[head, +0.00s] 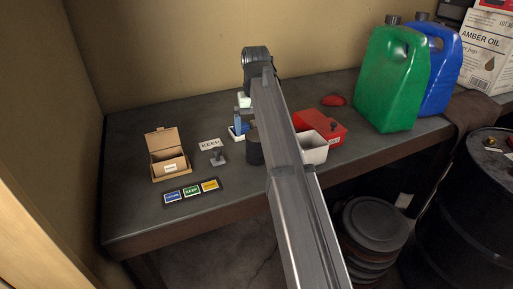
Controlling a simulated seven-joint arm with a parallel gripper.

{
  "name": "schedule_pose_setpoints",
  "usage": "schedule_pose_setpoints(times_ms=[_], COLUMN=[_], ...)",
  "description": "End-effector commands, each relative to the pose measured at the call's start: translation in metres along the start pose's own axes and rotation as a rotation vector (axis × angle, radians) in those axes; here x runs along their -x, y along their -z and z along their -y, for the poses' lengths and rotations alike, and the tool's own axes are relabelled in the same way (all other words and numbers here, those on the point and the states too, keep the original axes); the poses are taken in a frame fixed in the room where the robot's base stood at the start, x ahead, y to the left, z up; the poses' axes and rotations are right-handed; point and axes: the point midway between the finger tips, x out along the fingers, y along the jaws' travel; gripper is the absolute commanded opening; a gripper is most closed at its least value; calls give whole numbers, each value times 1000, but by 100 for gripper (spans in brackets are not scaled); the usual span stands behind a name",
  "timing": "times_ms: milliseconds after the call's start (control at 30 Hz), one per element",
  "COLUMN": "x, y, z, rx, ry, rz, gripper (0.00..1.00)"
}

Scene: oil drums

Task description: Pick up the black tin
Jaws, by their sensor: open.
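A dark, black cylindrical tin (254,152) stands upright on the workbench near its middle. Its right side is hidden behind my arm, which crosses the head view from the bottom edge up to a dark joint near the back wall. I cannot make out my gripper or its fingertips; they seem to be hidden behind my arm. I cannot tell how far my gripper is from the tin.
Green (392,85) and blue jugs (441,70) stand right.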

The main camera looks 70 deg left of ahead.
Motion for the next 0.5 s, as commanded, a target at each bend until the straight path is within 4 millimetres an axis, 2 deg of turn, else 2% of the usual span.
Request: schedule_pose_setpoints(times_ms=[267, 500], x=[-16, -46], y=[1, 3], z=[-1, -4], rx=[0, 0], ry=[0, 0], rz=[-1, 0], gripper=[100, 100])
